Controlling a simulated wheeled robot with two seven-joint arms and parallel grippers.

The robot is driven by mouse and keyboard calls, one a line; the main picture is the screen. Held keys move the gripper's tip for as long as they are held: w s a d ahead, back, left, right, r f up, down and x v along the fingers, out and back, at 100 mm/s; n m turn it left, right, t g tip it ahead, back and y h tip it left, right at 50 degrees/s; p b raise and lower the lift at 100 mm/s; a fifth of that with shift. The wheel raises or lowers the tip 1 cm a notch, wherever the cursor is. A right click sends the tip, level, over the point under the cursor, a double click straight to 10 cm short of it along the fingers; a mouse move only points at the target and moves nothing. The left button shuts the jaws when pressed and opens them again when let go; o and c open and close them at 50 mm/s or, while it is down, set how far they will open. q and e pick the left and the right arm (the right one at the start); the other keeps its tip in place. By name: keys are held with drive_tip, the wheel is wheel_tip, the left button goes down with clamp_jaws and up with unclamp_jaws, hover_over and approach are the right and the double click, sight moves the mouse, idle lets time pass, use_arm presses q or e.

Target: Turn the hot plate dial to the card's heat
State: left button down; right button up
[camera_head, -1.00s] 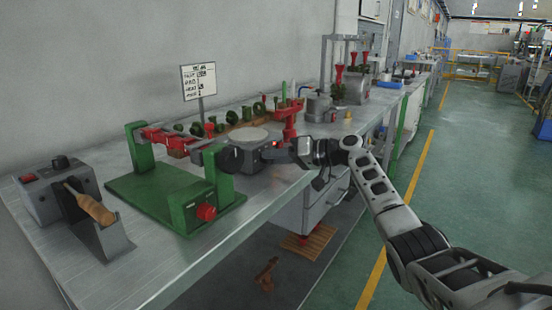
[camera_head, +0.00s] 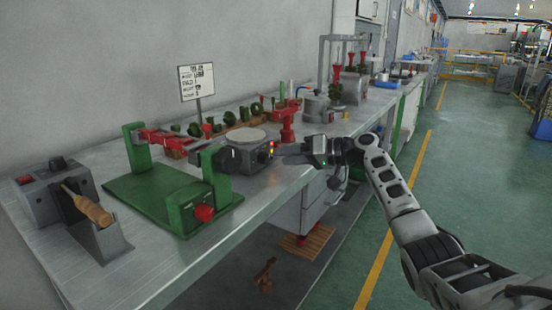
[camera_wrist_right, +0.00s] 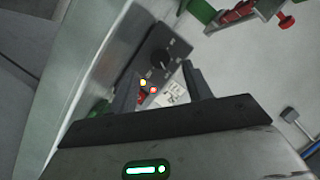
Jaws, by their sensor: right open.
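The hot plate (camera_head: 262,157) is a dark grey box with a pale round top (camera_head: 246,135), standing near the bench's front edge. In the right wrist view its front panel shows a black dial (camera_wrist_right: 160,60), with lit yellow and red lamps beside it. My right gripper (camera_head: 284,152) is just right of the panel, pointing at it. In the wrist view the gripper's fingers (camera_wrist_right: 158,82) are apart and empty, with the dial beyond their tips. The white card (camera_head: 196,81) stands on a post behind; its writing is too small to read. My left gripper is out of view.
A green frame with red clamps (camera_head: 160,186) stands left of the hot plate. A grey unit with a wooden-handled tool (camera_head: 92,207) is at far left. A red stand (camera_head: 288,126) and metal pot (camera_head: 318,107) are behind my gripper. The aisle right is clear.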

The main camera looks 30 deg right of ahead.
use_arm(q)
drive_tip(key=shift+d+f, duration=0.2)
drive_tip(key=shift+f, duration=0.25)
use_arm(e)
drive_tip(key=v, duration=1.2)
drive_tip(key=shift+w, duration=0.1)
